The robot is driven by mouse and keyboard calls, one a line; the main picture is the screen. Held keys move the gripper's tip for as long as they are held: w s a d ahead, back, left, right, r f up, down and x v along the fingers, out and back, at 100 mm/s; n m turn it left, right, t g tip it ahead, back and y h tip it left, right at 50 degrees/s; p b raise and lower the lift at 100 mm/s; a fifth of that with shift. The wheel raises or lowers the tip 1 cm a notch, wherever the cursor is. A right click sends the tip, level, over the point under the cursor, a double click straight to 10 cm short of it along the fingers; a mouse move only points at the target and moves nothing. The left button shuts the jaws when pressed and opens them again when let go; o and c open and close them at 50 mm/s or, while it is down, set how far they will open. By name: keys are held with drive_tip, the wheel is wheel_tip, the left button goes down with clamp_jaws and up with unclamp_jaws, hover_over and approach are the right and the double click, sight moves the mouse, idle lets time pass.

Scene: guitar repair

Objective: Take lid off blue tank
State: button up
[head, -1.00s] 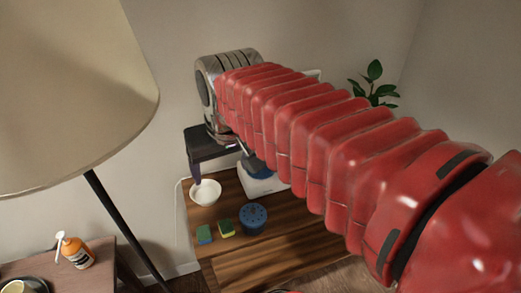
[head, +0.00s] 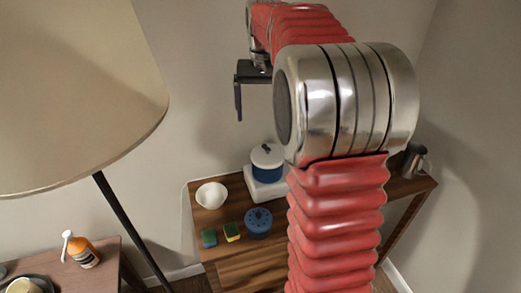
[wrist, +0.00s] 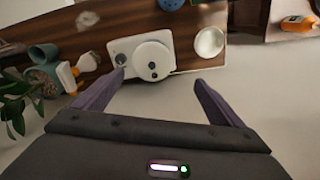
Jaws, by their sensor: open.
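The blue tank (head: 268,174) stands upright on a white base on the wooden table, with a round white lid (head: 267,155) on top. In the wrist view the lid (wrist: 153,58) is seen from above, with a small dark knob, and hides most of the tank. My gripper (wrist: 159,78) is open and empty. Its two purple fingers are spread wide, with the lid in the picture between and beyond their tips. In the head view my gripper (head: 238,102) hangs above and left of the tank, clear of it.
A white bowl (head: 211,195), two sponges (head: 220,235) and a blue round container (head: 258,222) stand near the tank. A metal jug (head: 413,160) is at the table's right. A lamp (head: 75,95) fills the left. A plant (wrist: 15,105) shows in the wrist view.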

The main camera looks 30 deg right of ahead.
drive_tip(key=shift+m+g, duration=0.3)
drive_tip(key=shift+m, duration=0.1)
drive_tip(key=d, duration=0.1)
drive_tip(key=w+d+f, duration=0.1)
drive_tip(key=d, duration=0.1)
drive_tip(key=shift+w+d+f, duration=0.15)
drive_tip(key=shift+d+f, duration=0.1)
drive_tip(key=shift+d, duration=0.05)
drive_tip(key=shift+f, duration=0.1)
hover_over(268, 148)
wheel_tip(268, 148, down, 8)
drive_tip(key=shift+d+f, duration=0.1)
drive_tip(key=shift+f, duration=0.1)
drive_tip(key=shift+a+f, duration=0.2)
drive_tip(key=shift+f, duration=2.4)
drive_tip(key=shift+c, duration=0.6)
